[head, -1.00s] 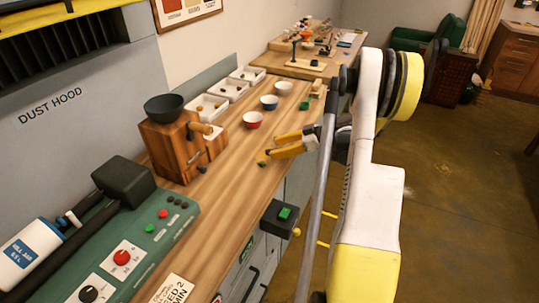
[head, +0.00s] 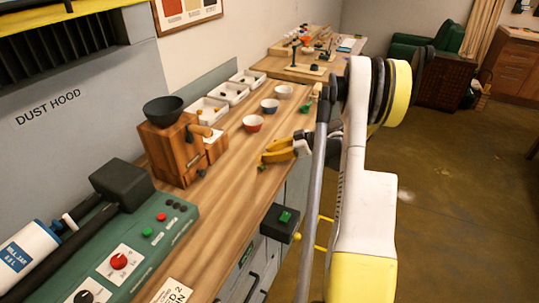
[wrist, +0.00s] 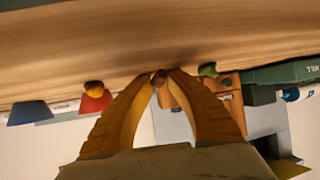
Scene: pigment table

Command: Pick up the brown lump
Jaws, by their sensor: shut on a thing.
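In the wrist view the brown lump (wrist: 159,77) is a small reddish-brown piece between the tips of my yellow fingers. My gripper (wrist: 160,82) is shut on it, with the worktop (wrist: 120,40) close behind the tips. In the head view my gripper (head: 265,157) is low over the front part of the wooden worktop, to the right of the wooden grinder. The lump cannot be made out there. I cannot tell whether it still touches the wood.
A green lump (head: 262,168) lies close to my fingertips. A red bowl (head: 252,123), a blue bowl (head: 270,105) and a white bowl (head: 284,91) stand beyond. The wooden grinder (head: 170,150) stands left. A yellow-orange lump (wrist: 93,87) shows before the red bowl in the wrist view.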

